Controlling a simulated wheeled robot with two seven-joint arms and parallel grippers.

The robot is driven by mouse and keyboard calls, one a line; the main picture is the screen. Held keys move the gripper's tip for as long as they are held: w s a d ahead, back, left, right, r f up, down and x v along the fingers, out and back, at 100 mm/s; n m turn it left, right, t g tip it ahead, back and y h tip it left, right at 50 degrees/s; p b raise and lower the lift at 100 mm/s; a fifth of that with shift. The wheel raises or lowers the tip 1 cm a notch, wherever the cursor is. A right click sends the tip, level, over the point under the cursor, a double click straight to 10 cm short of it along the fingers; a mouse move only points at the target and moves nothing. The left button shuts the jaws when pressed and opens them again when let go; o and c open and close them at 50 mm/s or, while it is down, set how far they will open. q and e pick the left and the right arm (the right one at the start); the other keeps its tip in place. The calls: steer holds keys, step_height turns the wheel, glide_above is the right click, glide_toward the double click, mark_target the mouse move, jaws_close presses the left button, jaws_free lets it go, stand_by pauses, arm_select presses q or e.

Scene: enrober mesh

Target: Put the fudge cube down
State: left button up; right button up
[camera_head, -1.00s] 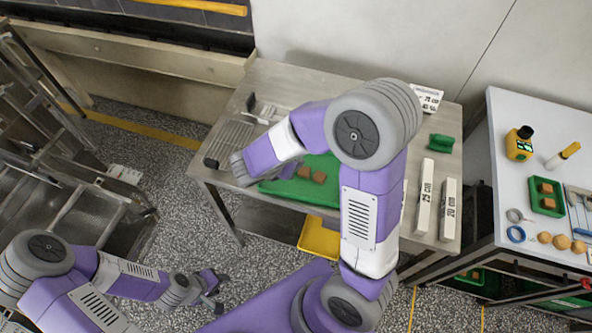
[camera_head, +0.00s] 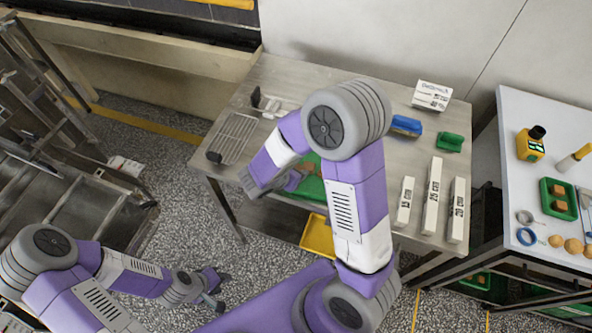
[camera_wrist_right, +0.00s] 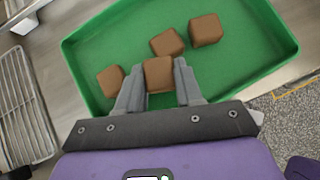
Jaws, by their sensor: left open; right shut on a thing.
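My right gripper (camera_wrist_right: 158,88) is shut on a brown fudge cube (camera_wrist_right: 158,73), with one finger on each side of it. The cube is over or in the green tray (camera_wrist_right: 256,60); I cannot tell whether it touches the floor. Another fudge cube (camera_wrist_right: 110,80) lies left of the held one, and two more, a nearer cube (camera_wrist_right: 167,43) and a farther cube (camera_wrist_right: 206,30), lie beyond it. In the head view, my right arm hides much of the green tray (camera_head: 312,190). My left gripper (camera_head: 219,291) is open and empty, low over the floor, away from the table.
A wire rack (camera_head: 236,137) lies on the steel table (camera_head: 395,165), left of the tray. White labelled bars (camera_head: 432,195), a blue block (camera_head: 406,125) and a green block (camera_head: 450,142) stand on the right. A side table (camera_head: 520,110) holds a small green tray (camera_head: 558,199).

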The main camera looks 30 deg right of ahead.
steer(key=shift+f+b, duration=0.35)
steer(key=shift+f, duration=0.15)
steer(key=o, duration=0.8)
steer(key=shift+r, duration=0.1)
steer(key=shift+r+p, duration=0.45)
steer(key=shift+p, duration=0.1)
steer(key=p+v, duration=0.3)
steer(key=v, duration=0.8)
steer(key=s+a+f+m+g+y, duration=0.35)
steer(key=s+f+m, duration=0.2)
steer(key=f, duration=0.25)
steer(key=s+a+f+m+g+y, duration=0.35)
steer(key=s+f+m+y, duration=0.2)
steer(key=f, duration=0.25)
step_height(320, 180, down, 9)
steer(key=w+m+t+y, duration=0.1)
steer(key=m+t+y, duration=0.2)
steer(key=m, duration=1.1)
steer(key=shift+w+t, duration=0.2)
steer(key=shift+t, duration=0.4)
